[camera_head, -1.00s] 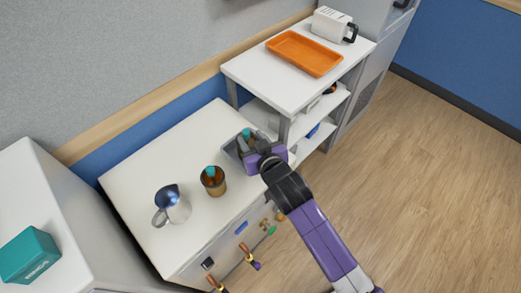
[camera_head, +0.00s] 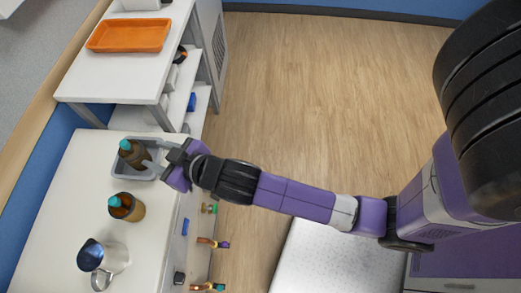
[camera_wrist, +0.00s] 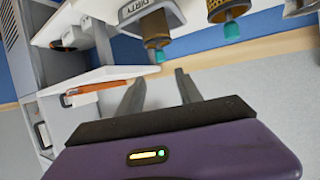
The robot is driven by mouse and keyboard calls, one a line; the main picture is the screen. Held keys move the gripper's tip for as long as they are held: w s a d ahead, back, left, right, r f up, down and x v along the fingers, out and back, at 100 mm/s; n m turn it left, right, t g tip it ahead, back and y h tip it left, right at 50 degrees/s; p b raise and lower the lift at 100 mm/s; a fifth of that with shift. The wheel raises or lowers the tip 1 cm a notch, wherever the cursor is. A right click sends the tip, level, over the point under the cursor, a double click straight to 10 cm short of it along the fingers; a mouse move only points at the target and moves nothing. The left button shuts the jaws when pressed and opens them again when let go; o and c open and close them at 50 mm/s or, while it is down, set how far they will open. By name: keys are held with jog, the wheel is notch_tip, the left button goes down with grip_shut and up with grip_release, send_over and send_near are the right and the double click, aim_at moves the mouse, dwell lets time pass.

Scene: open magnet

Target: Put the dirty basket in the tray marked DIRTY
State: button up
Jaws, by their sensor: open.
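A dark brown basket (camera_head: 133,157) with a teal top stands, slightly tilted, inside a small grey tray (camera_head: 119,173) on the white counter. In the wrist view this tray (camera_wrist: 172,14) bears the word DIRTY, and the brown basket (camera_wrist: 155,28) shows in it. A second, amber perforated basket (camera_head: 125,210) with a teal top stands outside the tray; it also shows in the wrist view (camera_wrist: 222,10). My gripper (camera_head: 150,160) is at the tray's right edge, beside the brown basket. In the wrist view its fingers (camera_wrist: 160,78) are apart with nothing held between them.
A metal pitcher (camera_head: 105,258) stands on the counter nearer the picture's bottom. An orange tray (camera_head: 128,35) lies on the white shelf unit (camera_head: 95,75) behind. Hooks with handled tools (camera_head: 213,242) line the counter's front. The wooden floor (camera_head: 300,90) to the right is clear.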

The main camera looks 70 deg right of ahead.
jog(key=s+f+n+y, duration=0.1)
jog(key=s, duration=1.6)
jog(key=s+r+t, duration=0.1)
jog(key=s+r, duration=0.6)
jog(key=s, duration=0.6)
jog(key=shift+d+r, duration=0.25)
jog(key=shift+r, duration=0.1)
